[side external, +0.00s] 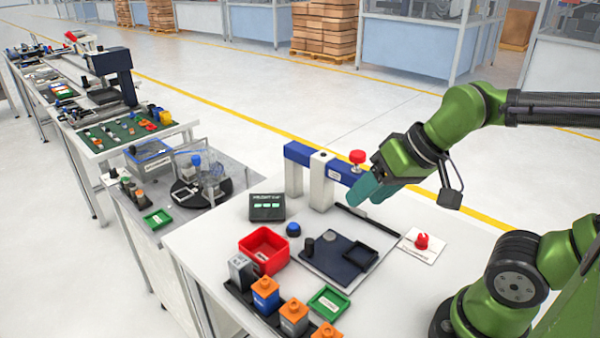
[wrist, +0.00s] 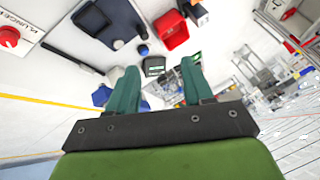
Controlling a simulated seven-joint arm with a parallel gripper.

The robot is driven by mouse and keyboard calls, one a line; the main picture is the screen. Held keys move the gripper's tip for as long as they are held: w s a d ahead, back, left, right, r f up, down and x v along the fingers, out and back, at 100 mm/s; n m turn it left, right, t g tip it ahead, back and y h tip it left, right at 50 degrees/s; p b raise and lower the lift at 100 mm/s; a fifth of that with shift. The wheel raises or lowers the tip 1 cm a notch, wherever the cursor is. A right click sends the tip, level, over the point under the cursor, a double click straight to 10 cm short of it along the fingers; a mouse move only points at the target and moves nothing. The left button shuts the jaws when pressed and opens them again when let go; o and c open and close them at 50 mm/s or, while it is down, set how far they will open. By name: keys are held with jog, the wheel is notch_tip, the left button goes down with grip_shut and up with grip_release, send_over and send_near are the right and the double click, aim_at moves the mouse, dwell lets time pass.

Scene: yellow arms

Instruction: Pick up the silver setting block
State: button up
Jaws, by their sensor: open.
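A silver-grey block (side external: 241,270) with a label stands upright in a dark rack at the front of the table, left of a blue block with an orange top; I take it for the silver setting block. In the wrist view, a grey labelled block (wrist: 196,12) at the top edge, partly cut off, appears to be the same one. My gripper (side external: 366,190) is at the back right of the table, above its surface and well away from the block. In the wrist view its two green fingers (wrist: 159,66) are apart with nothing between them.
A red bin (side external: 264,252) stands beside the silver block. Other orange-topped blocks (side external: 294,316) fill the rack. A blue-and-white gantry stand (side external: 320,182) with a red knob is close to my gripper. A dark fixture plate (side external: 345,262) and a green tray (side external: 329,302) lie mid-table.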

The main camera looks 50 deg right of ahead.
jog(key=w+a+f+n+g, duration=0.1)
jog(key=w+a+n+g, duration=0.15)
jog(key=w+a, duration=0.5)
jog(key=n+g+h, duration=0.1)
jog(key=g+h, duration=0.1)
jog(key=g, duration=0.2)
send_over(239, 260)
notch_tip(239, 260, down, 2)
jog(key=f, duration=1)
jog(key=shift+s+d+f, duration=0.1)
jog(key=shift+s+f, duration=0.1)
jog(key=shift+f, duration=0.2)
jog(key=shift+w+f, duration=0.15)
jog(key=shift+f, duration=2.95)
jog(key=c, duration=0.9)
